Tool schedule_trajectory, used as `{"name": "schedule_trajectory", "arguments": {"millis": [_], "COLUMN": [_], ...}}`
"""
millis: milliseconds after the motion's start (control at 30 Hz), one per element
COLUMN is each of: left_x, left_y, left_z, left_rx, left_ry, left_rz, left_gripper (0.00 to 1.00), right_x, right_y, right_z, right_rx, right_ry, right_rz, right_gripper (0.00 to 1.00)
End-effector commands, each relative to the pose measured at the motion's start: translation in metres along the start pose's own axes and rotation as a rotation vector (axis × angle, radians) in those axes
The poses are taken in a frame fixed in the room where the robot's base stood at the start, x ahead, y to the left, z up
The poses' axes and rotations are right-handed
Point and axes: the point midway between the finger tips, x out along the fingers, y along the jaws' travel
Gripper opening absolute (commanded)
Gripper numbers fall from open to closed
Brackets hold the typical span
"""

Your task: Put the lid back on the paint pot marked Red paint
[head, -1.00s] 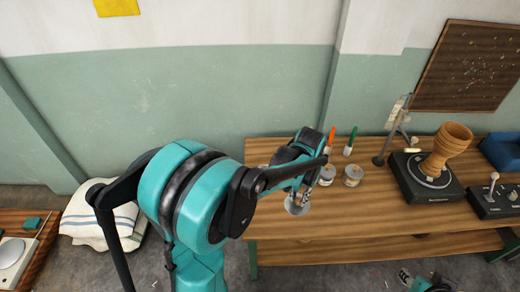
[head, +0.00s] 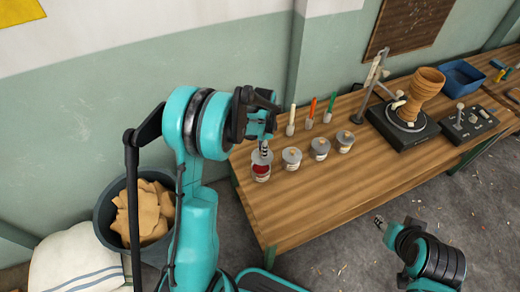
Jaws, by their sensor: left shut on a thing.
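An open paint pot (head: 261,176) stands at the left end of the row on the wooden bench, with red paint showing in its mouth. Its label is too small to read. My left gripper (head: 263,146) is shut on a grey lid (head: 262,157) just above and behind the red opening. The lid covers part of the opening, and I cannot tell whether it touches the rim. My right gripper (head: 379,221) is low at the right, in front of the bench and away from the pots; its jaws are too small to judge.
Three lidded pots (head: 291,158) (head: 319,149) (head: 345,142) stand in a row to the right. Several brushes (head: 310,115) stand behind them. The front of the bench (head: 310,195) is clear.

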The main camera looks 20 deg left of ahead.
Motion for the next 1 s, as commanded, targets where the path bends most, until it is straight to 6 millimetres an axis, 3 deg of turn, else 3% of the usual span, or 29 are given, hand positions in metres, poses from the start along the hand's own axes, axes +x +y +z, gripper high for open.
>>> {"name": "schedule_trajectory", "arguments": {"millis": [200, 467, 1000], "left_x": [0.015, 0.03, 0.077], "left_y": [-0.013, -0.013, -0.013], "left_z": [0.004, 0.004, 0.004], "left_rx": [0.12, 0.121, 0.12], "left_ry": [0.0, 0.0, 0.0], "left_rz": [0.0, 0.0, 0.0], "left_gripper": [0.0, 0.0, 0.0], "right_x": [0.003, 0.01, 0.037], "right_y": [0.0, 0.0, 0.0], "right_z": [0.002, 0.007, 0.027], "right_rx": [0.0, 0.0, 0.0], "right_ry": [0.0, 0.0, 0.0], "right_rz": [0.0, 0.0, 0.0], "right_gripper": [0.4, 0.4, 0.4]}}
